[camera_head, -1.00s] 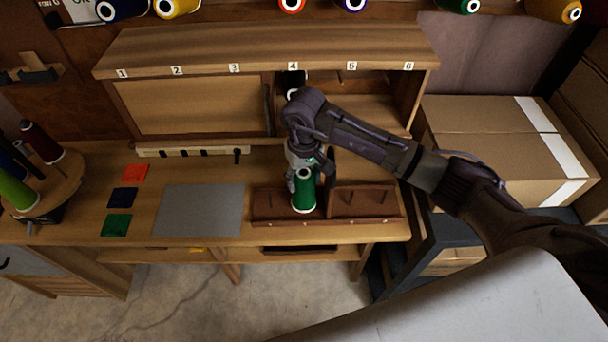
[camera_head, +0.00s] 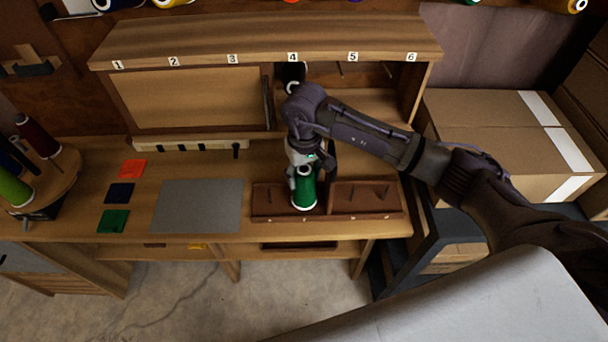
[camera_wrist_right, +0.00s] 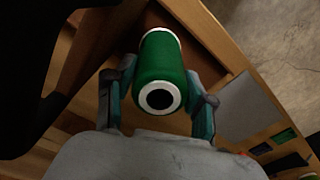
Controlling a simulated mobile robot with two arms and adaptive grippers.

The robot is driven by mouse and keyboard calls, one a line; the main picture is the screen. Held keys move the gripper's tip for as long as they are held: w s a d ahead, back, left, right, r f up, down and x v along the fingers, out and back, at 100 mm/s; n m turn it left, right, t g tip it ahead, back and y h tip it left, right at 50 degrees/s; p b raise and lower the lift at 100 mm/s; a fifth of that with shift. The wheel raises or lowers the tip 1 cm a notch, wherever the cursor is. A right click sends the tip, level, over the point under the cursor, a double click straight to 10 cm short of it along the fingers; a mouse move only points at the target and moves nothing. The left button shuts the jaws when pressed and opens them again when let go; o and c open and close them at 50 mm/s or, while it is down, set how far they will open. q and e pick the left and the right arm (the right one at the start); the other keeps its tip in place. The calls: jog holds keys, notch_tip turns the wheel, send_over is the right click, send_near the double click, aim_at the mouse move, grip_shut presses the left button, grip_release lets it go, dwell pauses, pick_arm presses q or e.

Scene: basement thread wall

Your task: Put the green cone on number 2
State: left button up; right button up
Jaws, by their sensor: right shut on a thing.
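The green cone (camera_head: 304,192) is a spool of green thread with white ends. It stands roughly upright at the brown peg tray (camera_head: 366,211) near the front edge of the bench; whether its base touches the tray cannot be told. My right gripper (camera_head: 305,178) is shut on the cone from above and behind. In the right wrist view the cone (camera_wrist_right: 161,62) sits between the two fingers of the gripper (camera_wrist_right: 158,98). The number 2 label (camera_head: 174,62) is on the shelf edge at the upper left, above a closed wooden panel (camera_head: 190,101). My left gripper is not in view.
A black spool (camera_head: 293,74) stands under number 4. A grey mat (camera_head: 197,206) and red, blue and green squares (camera_head: 115,220) lie left of the tray. A round spool stand (camera_head: 62,181) is at far left. Cardboard boxes (camera_head: 490,120) are at right.

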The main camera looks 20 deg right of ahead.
dwell(0.4)
jog(key=shift+f+b, duration=0.3)
jog(key=shift+b, duration=0.1)
jog(key=o, duration=1.2)
jog(key=shift+c, duration=0.2)
